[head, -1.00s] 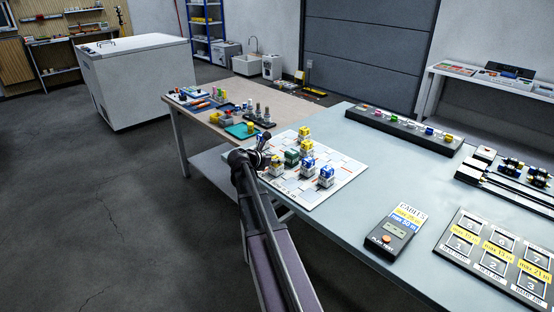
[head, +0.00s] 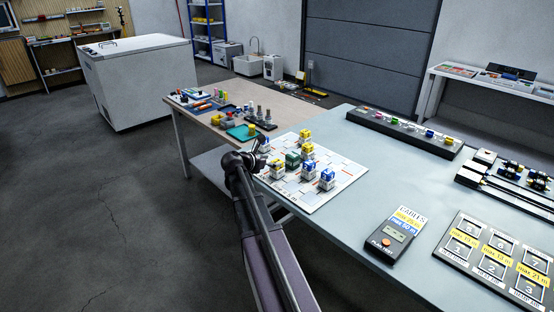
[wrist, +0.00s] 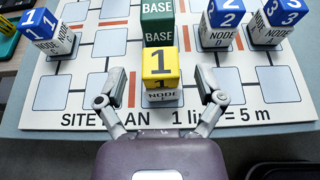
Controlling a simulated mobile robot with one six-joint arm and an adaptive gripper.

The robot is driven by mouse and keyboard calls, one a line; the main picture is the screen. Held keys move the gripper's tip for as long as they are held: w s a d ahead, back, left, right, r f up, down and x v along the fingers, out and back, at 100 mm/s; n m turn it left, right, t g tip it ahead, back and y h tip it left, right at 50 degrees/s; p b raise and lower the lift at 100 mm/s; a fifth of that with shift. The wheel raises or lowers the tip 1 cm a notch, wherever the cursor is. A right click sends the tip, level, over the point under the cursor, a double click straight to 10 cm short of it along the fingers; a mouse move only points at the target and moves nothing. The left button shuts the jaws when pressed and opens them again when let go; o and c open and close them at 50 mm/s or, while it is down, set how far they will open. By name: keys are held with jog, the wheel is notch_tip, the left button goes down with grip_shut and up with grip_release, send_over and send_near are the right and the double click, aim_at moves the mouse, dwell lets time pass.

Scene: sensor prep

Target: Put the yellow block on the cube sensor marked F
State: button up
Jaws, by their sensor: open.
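A yellow block marked 1 (wrist: 160,62) sits on a white node cube (wrist: 162,98) at the near edge of the site plan board. The cube's letter is hidden or unreadable. My gripper (wrist: 160,82) is open, with one finger on each side of this stack and a gap to both. In the head view my gripper (head: 262,158) is at the board's left edge. Two more yellow blocks (head: 305,133) (head: 307,149) stand further back on the board. I cannot read an F on any cube.
A green BASE stack (wrist: 158,25) stands just behind the yellow block. Node cubes with blue blocks 1 (wrist: 39,23), 2 (wrist: 227,13) and 3 (wrist: 283,12) stand around it. The board (head: 345,180) has bare squares between. A handheld cable tester (head: 390,240) lies to the right.

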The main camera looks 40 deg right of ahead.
jog(key=p+v, duration=0.3)
jog(key=v, duration=0.5)
jog(key=shift+a+r, duration=0.2)
jog(key=shift+a, duration=0.15)
jog(key=shift+s, duration=0.1)
jog(key=s+a+f+m+y, duration=0.3)
jog(key=s+a+m+y, duration=0.1)
jog(key=a, duration=0.6)
jog(key=s+a+f+m+y, duration=0.4)
jog(key=a+m, duration=0.4)
jog(key=a, duration=0.3)
jog(key=s+a+f+m+g+y, duration=0.1)
jog(key=s+a+f+m+y, duration=0.3)
jog(key=s+a, duration=0.4)
jog(key=a+m+y, duration=0.1)
jog(key=a+m, duration=0.1)
jog(key=a, duration=0.1)
jog(key=shift+f+m+y, duration=0.25)
jog(key=shift+m+y, duration=0.05)
jog(key=shift+m, duration=0.1)
jog(key=c, duration=0.4)
